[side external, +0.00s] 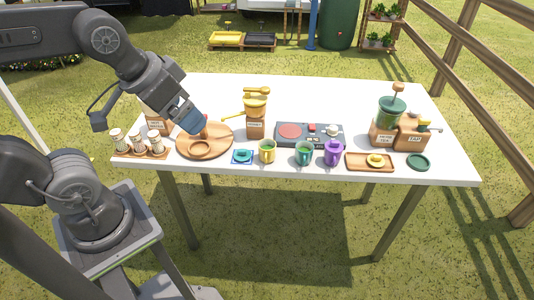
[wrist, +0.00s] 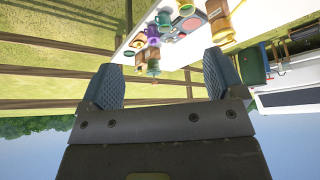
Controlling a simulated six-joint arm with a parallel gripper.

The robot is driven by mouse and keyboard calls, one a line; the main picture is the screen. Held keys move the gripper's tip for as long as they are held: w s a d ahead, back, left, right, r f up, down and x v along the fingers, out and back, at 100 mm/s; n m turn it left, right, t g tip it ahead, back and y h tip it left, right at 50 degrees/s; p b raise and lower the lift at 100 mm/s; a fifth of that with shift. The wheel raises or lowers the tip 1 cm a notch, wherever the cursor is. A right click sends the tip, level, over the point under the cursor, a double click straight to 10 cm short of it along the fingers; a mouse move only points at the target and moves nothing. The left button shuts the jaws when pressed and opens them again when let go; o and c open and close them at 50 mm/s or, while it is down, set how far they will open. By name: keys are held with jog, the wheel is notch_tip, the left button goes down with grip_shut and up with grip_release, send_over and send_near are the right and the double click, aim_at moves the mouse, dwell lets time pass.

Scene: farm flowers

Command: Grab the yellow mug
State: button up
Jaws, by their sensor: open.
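The yellow mug (side external: 267,151) stands upright near the front edge of the white table, between a blue coaster and a green mug (side external: 304,153). A small yellow shape at the top edge of the wrist view (wrist: 186,6) looks like the same mug, partly cut off. My gripper (side external: 196,124) hangs above the round wooden board, to the left of the yellow mug and apart from it. Its two blue fingers are spread wide with nothing between them in the wrist view (wrist: 162,78).
A purple mug (side external: 333,153) stands right of the green one. Shakers (side external: 136,144) stand at left. Bare table (side external: 320,98) lies behind.

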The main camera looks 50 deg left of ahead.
jog(key=w+a+n+g, duration=0.1)
jog(key=w+g, duration=0.1)
jog(key=w, duration=0.5)
jog(key=n+g, duration=0.4)
jog(key=n, duration=0.1)
send_over(267, 154)
jog(key=w+a, duration=0.2)
jog(key=w, duration=0.1)
notch_tip(267, 154, down, 17)
jog(key=f, duration=0.8)
jog(key=shift+s+f, duration=0.25)
jog(key=shift+f, duration=0.15)
jog(key=shift+s+a+f, duration=0.15)
jog(key=shift+f, duration=1.15)
jog(key=shift+s+a+f, duration=0.1)
jog(key=shift+f, duration=1.15)
jog(key=c, duration=1.1)
jog(key=shift+r, duration=0.1)
